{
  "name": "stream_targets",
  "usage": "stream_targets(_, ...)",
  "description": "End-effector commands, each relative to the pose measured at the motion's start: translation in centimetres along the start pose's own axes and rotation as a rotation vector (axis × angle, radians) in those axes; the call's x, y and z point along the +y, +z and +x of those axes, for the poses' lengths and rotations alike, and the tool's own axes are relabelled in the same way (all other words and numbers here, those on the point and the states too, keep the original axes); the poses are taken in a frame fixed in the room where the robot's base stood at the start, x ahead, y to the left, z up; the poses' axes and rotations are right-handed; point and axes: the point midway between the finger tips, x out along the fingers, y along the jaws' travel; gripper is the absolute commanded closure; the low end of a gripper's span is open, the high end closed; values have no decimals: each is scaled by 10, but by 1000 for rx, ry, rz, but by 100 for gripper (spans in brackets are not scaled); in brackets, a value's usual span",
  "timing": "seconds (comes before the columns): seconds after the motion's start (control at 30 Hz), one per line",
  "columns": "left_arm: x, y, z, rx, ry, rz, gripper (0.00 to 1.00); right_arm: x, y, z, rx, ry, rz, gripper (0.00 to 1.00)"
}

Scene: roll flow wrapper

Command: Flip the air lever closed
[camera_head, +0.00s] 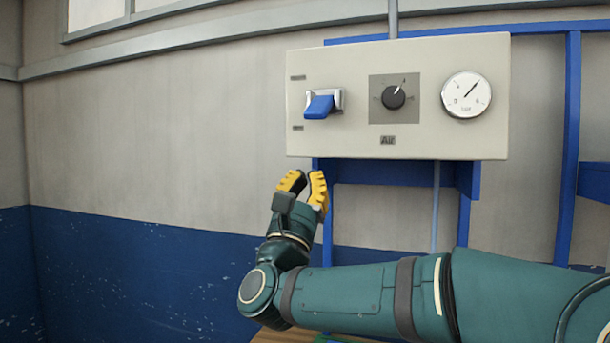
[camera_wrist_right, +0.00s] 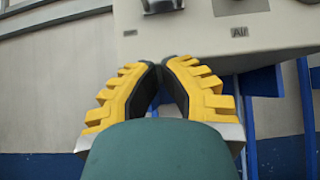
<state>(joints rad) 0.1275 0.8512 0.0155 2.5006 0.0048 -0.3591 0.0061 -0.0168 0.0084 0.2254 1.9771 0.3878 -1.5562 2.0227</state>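The air lever (camera_head: 319,106) is a blue handle on a grey bracket at the left of the pale control box, and it points out and downward. The word "Air" is on a label (camera_head: 388,140) on the box. My right gripper (camera_head: 304,176) is below the lever and just under the box's lower edge, apart from both. Its yellow fingers are empty, and in the right wrist view their tips (camera_wrist_right: 163,62) are close together. The lever's underside shows only partly at the top edge of the right wrist view (camera_wrist_right: 162,5). My left gripper is not in view.
The control box (camera_head: 440,140) also carries a black knob (camera_head: 393,97) and a round gauge (camera_head: 466,94). A blue frame (camera_head: 571,150) stands behind it, with a thin pipe (camera_head: 435,210) below. The wall area (camera_head: 150,130) left of the box is clear.

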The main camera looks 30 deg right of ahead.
Motion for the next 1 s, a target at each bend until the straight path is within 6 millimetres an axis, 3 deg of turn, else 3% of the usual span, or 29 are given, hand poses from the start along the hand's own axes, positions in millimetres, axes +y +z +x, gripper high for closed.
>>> stream_targets(0.37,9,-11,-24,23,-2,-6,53,0,2,76,-1,-1,-2,100)
stream_targets(0.6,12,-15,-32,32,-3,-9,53,0,33,79,-1,2,1,100)
stream_targets(1.0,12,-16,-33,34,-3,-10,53,0,39,80,-1,2,0,100)
